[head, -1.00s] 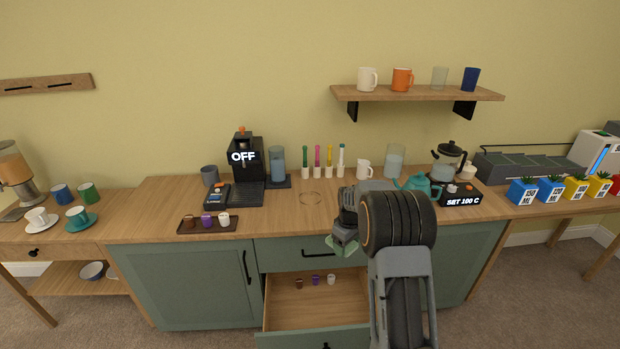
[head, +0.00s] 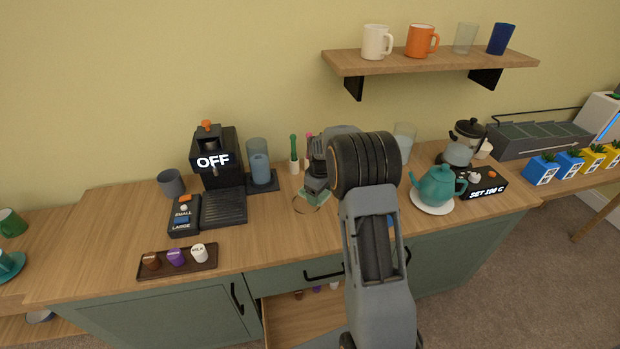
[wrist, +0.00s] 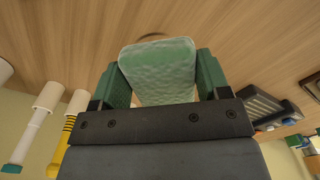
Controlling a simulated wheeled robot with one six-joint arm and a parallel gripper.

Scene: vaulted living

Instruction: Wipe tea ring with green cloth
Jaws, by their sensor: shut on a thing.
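My gripper (head: 314,190) is shut on the green cloth (head: 310,199) low over the wooden counter, left of the teapot. The wrist view shows the pale green cloth (wrist: 158,70) between the two dark green fingers of my gripper (wrist: 160,82). The tea ring (head: 303,211) is a thin brown circle on the counter, partly hidden by the cloth and gripper. A bit of the ring (wrist: 153,36) also shows just beyond the cloth in the wrist view. I cannot tell whether the cloth touches the counter.
The coffee machine (head: 217,165) and blue tumbler (head: 260,171) stand left of my gripper. The teal teapot (head: 437,186) is at the right. Several upright markers stand behind, one green (head: 294,150). A pod tray (head: 178,262) lies front left. An open drawer (head: 285,322) is below.

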